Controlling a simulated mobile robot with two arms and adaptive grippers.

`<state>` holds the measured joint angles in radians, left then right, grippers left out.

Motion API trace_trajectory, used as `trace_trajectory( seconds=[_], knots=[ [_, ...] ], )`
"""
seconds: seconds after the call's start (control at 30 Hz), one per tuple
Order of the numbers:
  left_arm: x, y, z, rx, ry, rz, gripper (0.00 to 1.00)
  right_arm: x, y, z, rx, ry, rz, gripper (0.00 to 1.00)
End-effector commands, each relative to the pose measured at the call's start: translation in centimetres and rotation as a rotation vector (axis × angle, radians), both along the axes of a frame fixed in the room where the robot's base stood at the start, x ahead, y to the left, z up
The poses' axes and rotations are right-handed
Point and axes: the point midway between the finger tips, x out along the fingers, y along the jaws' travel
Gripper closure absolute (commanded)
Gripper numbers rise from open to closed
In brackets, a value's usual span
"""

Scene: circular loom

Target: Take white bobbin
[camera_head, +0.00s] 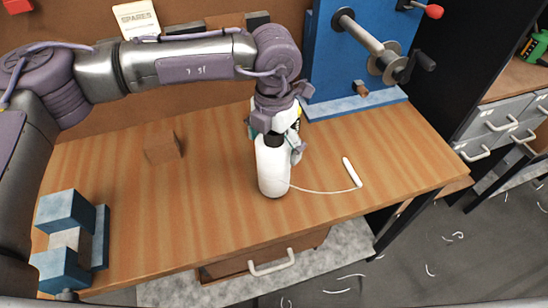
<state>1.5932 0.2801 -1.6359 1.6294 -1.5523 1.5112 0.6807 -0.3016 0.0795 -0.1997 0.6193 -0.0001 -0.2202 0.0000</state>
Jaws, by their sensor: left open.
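The white bobbin (272,170) stands upright on the wooden workbench (215,215), with a dark top. A thin white thread runs from it to the right, to a small white stick-like piece (352,171) lying on the bench. My left gripper (276,136) comes down from above at the bobbin's dark top and is open. Its fingers overlap the top in the picture, and I cannot tell whether they touch it. My right gripper does not show.
A blue and grey vise (65,240) sits at the bench's left front. A small wooden block (162,147) lies behind, left of the bobbin. A blue winding stand (335,65) with a crank stands at the back right. The front middle of the bench is clear.

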Motion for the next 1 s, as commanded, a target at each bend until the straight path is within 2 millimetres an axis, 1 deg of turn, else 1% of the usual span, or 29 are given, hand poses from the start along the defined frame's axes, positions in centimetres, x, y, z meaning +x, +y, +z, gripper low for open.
trace_trajectory(
  seconds=[0.03,0.13,0.3,0.33,0.57,0.6,0.67,0.7,0.77,0.8,0.87,0.9,1.0],
  knots=[
    [-0.04,0.0,-0.37,0.0,0.001,0.0,0.0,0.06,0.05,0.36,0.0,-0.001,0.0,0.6],
    [-0.02,0.01,-0.9,0.001,-0.001,0.0,0.0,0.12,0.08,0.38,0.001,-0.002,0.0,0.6],
    [0.0,0.0,-0.98,0.0,-0.001,0.0,0.0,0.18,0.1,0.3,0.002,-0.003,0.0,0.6],
    [0.0,0.0,-0.98,0.0,-0.001,0.0,0.02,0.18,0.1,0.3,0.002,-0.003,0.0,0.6],
    [0.0,0.0,-0.94,-0.001,-0.001,0.0,0.4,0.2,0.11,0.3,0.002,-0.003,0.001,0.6],
    [0.0,0.0,-0.94,-0.001,-0.001,0.0,0.47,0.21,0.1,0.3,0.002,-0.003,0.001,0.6],
    [0.0,0.0,-0.93,-0.001,-0.001,0.0,0.57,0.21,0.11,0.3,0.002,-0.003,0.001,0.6],
    [0.0,0.0,-0.93,-0.001,-0.001,0.0,0.63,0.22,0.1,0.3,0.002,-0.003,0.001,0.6],
    [0.0,0.0,-0.93,-0.001,-0.001,0.0,0.73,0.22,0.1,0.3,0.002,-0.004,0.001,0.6],
    [0.0,0.0,-0.92,-0.001,-0.001,0.0,0.8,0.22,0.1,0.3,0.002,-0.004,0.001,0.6],
    [0.0,0.0,-0.92,-0.001,-0.001,0.0,0.9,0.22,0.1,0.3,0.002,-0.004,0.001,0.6],
    [0.03,-0.02,-0.83,-0.002,-0.002,0.0,0.93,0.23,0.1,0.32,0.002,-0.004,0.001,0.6],
    [0.03,-0.02,-0.82,-0.002,-0.002,0.0,0.93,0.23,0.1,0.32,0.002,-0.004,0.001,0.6]
  ],
)
